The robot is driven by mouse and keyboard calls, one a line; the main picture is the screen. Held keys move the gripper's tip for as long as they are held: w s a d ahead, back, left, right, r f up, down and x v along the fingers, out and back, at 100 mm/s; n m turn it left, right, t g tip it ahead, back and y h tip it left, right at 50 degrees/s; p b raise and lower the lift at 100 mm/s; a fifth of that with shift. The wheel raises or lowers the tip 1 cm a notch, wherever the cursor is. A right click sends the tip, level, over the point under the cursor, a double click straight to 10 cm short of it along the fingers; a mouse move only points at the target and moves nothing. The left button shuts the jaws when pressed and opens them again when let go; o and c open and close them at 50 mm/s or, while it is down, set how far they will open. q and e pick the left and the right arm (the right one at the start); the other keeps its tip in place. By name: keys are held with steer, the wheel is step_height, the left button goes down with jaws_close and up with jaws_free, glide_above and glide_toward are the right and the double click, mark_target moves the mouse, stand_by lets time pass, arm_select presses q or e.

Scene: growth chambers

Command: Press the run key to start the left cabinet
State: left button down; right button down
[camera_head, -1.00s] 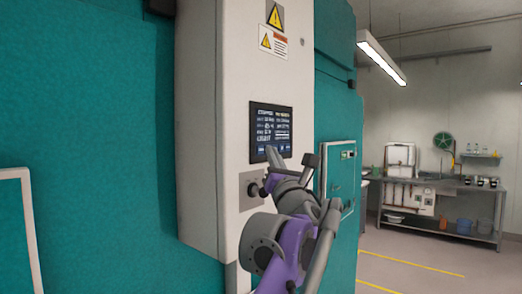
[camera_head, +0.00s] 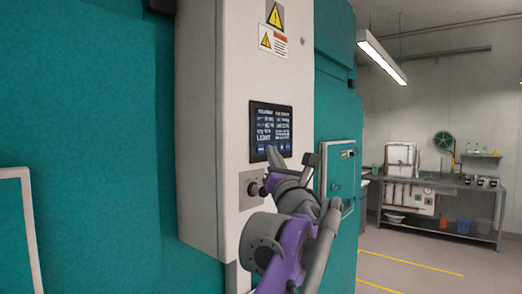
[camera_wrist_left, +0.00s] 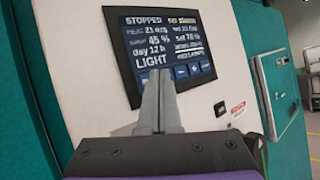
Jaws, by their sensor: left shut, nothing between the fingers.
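The cabinet's control screen (camera_head: 270,122) is a dark display on a pale column, with white text and a row of blue keys (camera_wrist_left: 195,69) along its bottom edge. In the left wrist view the screen (camera_wrist_left: 170,38) reads STOPPED at top left and LIGHT lower down. My left gripper (camera_wrist_left: 158,75) is shut and empty, its fingertips at the screen's lower edge, covering the left end of the key row. Whether the tips touch the glass I cannot tell. In the head view the left gripper (camera_head: 271,150) is at the screen's lower edge. My right gripper is not in view.
A grey plate with a round knob (camera_head: 251,188) sits below the screen, close to my left wrist. Warning labels (camera_head: 273,40) are above. A teal door (camera_head: 340,180) stands to the right. A steel bench (camera_head: 450,188) stands farther back, with open floor before it.

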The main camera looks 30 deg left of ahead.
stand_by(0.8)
arm_select(q)
steer(key=shift+a+r, duration=0.1)
steer(key=shift+a, duration=0.35)
steer(key=shift+w, duration=0.1)
steer(key=shift+a+p, duration=0.3)
steer(key=shift+p, duration=0.05)
steer(key=shift+d, duration=0.15)
stand_by(0.6)
steer(key=shift+d, duration=0.6)
